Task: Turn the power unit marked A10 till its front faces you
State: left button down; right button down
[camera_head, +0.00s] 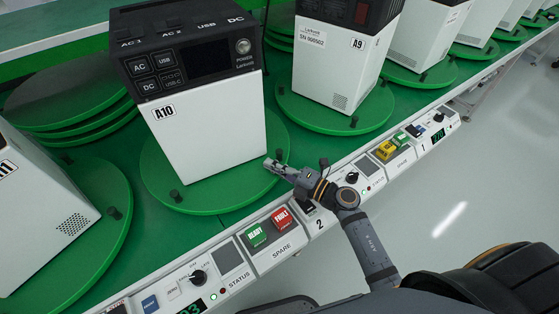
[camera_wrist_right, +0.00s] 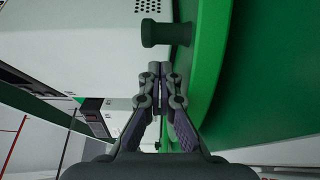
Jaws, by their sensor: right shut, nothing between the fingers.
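The power unit marked A10 (camera_head: 205,125) is a white box with a black top and control panel. In the head view its labelled front with dark display looks toward me. It stands on a green turntable (camera_head: 235,198) with short dark pegs, one at the front (camera_head: 175,196) and one at the right (camera_head: 279,154). My right gripper (camera_head: 270,165) is shut and empty at the turntable's right edge, just below the right peg. In the right wrist view the shut fingertips (camera_wrist_right: 160,70) are close to a dark peg (camera_wrist_right: 165,33), beside a white wall with vent holes. My left gripper is not in view.
The unit marked A9 (camera_head: 335,65) stands on its own turntable to the right, with more units beyond. Another white unit (camera_head: 35,215) is at the left.

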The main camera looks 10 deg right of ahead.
jog(key=shift+w+d, duration=0.2)
jog(key=shift+d, duration=0.35)
jog(key=shift+w+d, duration=0.2)
jog(key=shift+d, duration=0.35)
